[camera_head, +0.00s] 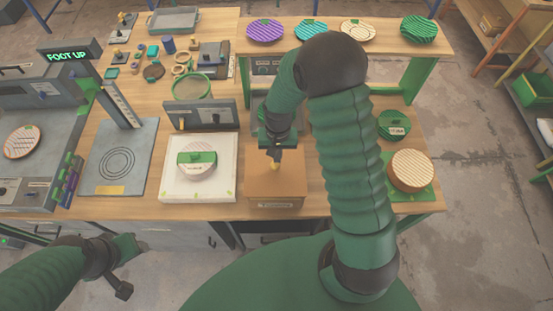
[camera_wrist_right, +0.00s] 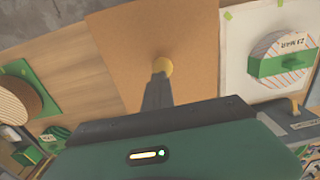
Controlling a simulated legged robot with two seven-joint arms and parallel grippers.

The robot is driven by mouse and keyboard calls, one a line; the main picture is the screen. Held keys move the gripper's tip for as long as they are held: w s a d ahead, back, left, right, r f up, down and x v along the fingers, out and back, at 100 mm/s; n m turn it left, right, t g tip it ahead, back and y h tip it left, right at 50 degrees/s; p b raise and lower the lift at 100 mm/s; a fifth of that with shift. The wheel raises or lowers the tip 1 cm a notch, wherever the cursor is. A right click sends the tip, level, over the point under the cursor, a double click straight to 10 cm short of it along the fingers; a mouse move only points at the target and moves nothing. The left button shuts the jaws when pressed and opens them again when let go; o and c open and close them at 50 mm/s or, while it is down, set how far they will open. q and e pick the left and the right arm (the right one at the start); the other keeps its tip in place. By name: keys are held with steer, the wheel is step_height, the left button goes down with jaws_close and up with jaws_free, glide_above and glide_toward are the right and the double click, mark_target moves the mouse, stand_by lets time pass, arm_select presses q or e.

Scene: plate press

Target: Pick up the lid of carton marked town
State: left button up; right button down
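The brown carton (camera_head: 289,192) stands near the table's front edge, its front label too small to read. Its flat brown lid (camera_head: 262,180) also fills the upper middle of the right wrist view (camera_wrist_right: 125,40). My right gripper (camera_head: 275,160) points down over the lid. Its fingertips (camera_wrist_right: 160,76) are at the knob and partly cover it; the fingers overlap in view, so I cannot tell whether they grip it. The lid appears to rest on the carton. My left gripper (camera_head: 122,290) hangs low at left, away from the carton.
Left of the carton is a white board (camera_head: 227,187) with a green-handled round plate (camera_head: 197,160). A grey panel (camera_head: 203,115) stands behind it. At right, a striped round block (camera_head: 410,170) sits on a green base. A raised shelf (camera_head: 385,43) holds several coloured plates.

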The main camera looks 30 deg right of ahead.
steer(key=s+a+r+b, duration=0.2)
steer(key=s+a+b, duration=0.2)
steer(key=s+a, duration=0.6)
steer(key=shift+a, duration=1.15)
steer(key=c, duration=2.1)
jaws_free()
steer(key=shift+s+d+r, duration=0.1)
steer(key=shift+s+d, duration=0.05)
steer(key=shift+s, duration=0.1)
steer(key=shift+c, duration=0.2)
steer(key=o, duration=1.2)
steer(key=shift+w+a, duration=0.1)
steer(key=shift+a, duration=0.15)
steer(key=o, duration=0.5)
steer(key=shift+d, duration=0.15)
